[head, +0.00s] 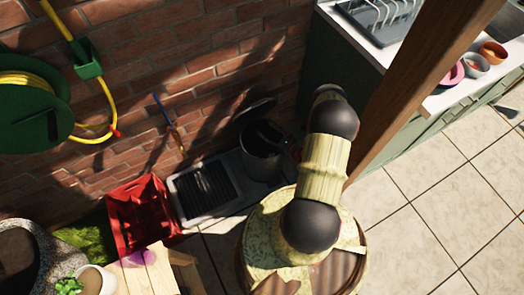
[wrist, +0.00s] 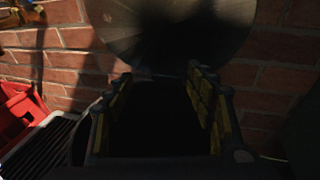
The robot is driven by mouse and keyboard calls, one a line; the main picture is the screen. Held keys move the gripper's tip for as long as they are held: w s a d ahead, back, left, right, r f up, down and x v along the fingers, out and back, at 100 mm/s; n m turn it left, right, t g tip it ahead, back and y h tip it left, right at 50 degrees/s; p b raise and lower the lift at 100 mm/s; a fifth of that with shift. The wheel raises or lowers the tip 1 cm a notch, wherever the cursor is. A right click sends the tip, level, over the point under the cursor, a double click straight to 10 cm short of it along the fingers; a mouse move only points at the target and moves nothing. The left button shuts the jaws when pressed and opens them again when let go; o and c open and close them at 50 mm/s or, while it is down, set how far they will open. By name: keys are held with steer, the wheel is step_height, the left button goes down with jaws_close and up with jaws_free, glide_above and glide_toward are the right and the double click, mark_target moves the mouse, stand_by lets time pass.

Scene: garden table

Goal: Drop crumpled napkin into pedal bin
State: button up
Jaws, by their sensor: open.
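The pedal bin (head: 262,165) is a dark round bin against the brick wall, with its lid (head: 258,109) raised. In the wrist view the lid (wrist: 170,28) is a large disc above my fingers. My gripper (wrist: 158,76) is open, its two yellow-padded fingers apart over the dark bin mouth, with nothing visible between them. I cannot make out the crumpled napkin in either view; the bin's inside is too dark to read.
A red crate (head: 142,212) and a grey ridged tray (head: 206,189) stand left of the bin. A wooden post (head: 415,85) and green counter (head: 345,62) are at the right. Tiled floor (head: 420,210) is clear at lower right.

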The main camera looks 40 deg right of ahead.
step_height(320, 180, up, 10)
stand_by(0.9)
stand_by(0.4)
